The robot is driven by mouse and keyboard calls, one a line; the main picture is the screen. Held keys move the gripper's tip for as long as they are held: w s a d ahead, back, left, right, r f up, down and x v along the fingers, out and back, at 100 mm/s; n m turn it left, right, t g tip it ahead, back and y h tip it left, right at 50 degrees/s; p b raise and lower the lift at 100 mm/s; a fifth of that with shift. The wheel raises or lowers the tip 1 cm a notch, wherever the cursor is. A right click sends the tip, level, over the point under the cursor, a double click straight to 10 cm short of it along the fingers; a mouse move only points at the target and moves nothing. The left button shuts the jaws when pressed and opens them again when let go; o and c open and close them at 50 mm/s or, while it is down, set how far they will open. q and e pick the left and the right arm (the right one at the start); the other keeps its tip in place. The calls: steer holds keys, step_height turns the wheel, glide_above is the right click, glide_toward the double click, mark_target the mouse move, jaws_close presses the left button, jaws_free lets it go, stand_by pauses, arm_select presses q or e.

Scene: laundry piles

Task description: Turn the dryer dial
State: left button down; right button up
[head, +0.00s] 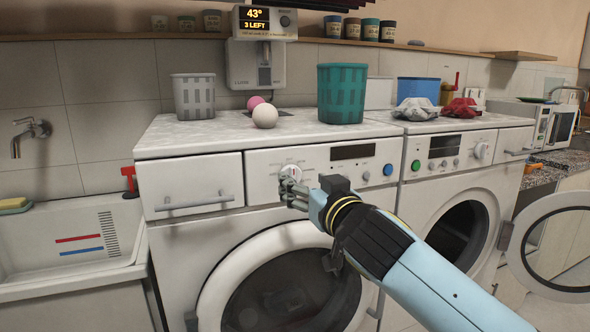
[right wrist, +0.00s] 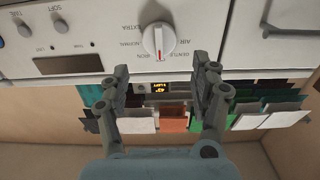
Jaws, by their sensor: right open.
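The dryer dial (head: 291,172) is a round white knob with a red mark on the left machine's front panel. In the right wrist view the dial (right wrist: 158,40) appears upside down, ringed by words such as NORMAL, EXTRA, AIR and GENTLE. Its ridge runs nearly straight up and down in that picture. My right gripper (head: 288,193) is just in front of and slightly below the dial in the head view. In the wrist view my right gripper (right wrist: 164,78) has its two fingers spread apart with nothing between them. The fingertips look clear of the knob. My left gripper is out of view.
The dryer panel also has a dark display (head: 353,152) and a blue button (head: 388,170). A drawer handle (head: 195,203) sticks out to the left. The right machine's round door (head: 515,258) stands open. A teal basket (head: 342,94) and balls (head: 264,115) sit on top.

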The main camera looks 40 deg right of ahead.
mark_target(294, 173)
steer(key=x, duration=0.5)
steer(key=shift+w+d+p, duration=0.1)
steer(key=shift+w+p, duration=0.25)
steer(key=shift+w, duration=0.05)
steer(key=c, duration=1.1)
